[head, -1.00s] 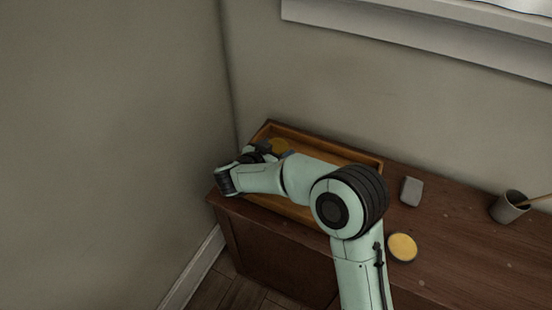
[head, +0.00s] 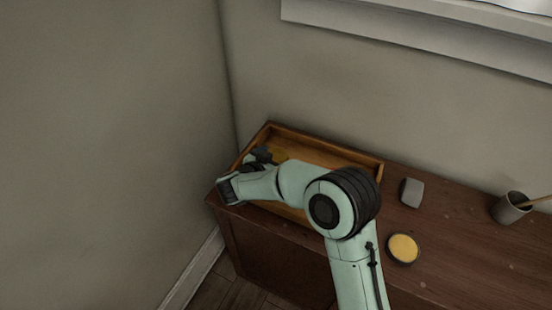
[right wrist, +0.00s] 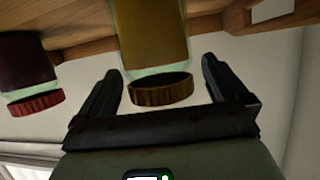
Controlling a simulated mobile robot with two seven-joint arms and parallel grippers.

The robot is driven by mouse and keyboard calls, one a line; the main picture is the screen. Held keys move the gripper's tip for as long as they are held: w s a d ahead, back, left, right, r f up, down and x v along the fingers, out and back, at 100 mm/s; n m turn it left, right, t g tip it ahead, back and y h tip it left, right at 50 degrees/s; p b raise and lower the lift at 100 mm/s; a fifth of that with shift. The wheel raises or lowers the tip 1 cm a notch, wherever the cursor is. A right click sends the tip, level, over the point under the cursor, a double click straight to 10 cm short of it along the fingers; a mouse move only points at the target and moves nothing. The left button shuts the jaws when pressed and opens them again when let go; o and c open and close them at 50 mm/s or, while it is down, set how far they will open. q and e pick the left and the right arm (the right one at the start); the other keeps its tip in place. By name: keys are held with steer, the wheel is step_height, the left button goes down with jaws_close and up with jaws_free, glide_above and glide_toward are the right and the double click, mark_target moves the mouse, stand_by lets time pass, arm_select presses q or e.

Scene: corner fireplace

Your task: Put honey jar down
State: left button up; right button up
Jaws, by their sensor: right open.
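The honey jar (right wrist: 152,40), amber with a brown ridged lid, shows upside down in the right wrist view. Its lid end lies between the parted fingers of my right gripper (right wrist: 160,68), with gaps on both sides. In the head view an amber patch of the jar (head: 281,155) shows inside the wooden tray (head: 335,149) at its left end. My right gripper (head: 264,154) is open just left of it there, partly hidden by its own wrist. My left gripper is not in view.
A dark red jar with a red lid (right wrist: 35,104) stands beside the honey jar. On the wooden cabinet (head: 460,235) are a grey block (head: 412,192), a round yellow-topped tin (head: 403,248) and a grey cup (head: 509,208). Walls close in behind and left.

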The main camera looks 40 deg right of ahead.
steer(key=p+v, duration=0.1)
steer(key=v, duration=1.1)
steer(key=shift+a, duration=0.1)
